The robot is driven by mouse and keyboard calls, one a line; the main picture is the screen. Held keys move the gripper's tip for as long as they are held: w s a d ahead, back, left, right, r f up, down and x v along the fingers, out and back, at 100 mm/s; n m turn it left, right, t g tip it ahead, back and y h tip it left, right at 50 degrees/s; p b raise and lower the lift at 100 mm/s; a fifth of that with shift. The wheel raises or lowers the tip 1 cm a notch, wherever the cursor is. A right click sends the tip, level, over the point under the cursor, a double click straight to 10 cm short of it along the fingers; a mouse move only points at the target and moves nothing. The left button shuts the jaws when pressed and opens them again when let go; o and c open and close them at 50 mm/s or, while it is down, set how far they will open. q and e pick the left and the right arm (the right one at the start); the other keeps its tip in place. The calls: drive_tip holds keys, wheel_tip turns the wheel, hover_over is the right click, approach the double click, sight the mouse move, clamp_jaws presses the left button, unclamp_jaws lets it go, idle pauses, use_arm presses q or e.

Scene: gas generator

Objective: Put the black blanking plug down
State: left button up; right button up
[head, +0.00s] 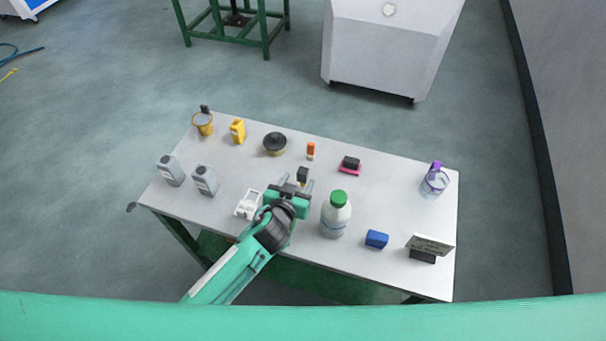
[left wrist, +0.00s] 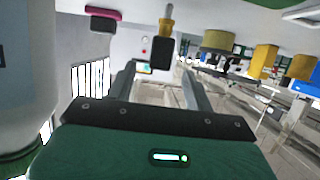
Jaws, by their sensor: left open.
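The black blanking plug (head: 303,174) is a small dark block over the middle of the grey table, just beyond my left gripper's tips. In the left wrist view the plug (left wrist: 162,52) shows between the two finger ends. My left gripper (head: 298,183) is open, with gaps on both sides of the plug in the left wrist view (left wrist: 159,72). I cannot tell whether the plug's underside touches the table. My right gripper is in neither view.
An orange-topped piece (head: 311,151), a black round part (head: 274,143) and a pink-based block (head: 349,166) lie beyond. The table (head: 395,205) has free room at right.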

sight(301, 175)
use_arm(q)
drive_tip(key=shift+x, duration=1.55)
drive_tip(key=c, duration=1.1)
drive_tip(key=shift+c, duration=0.2)
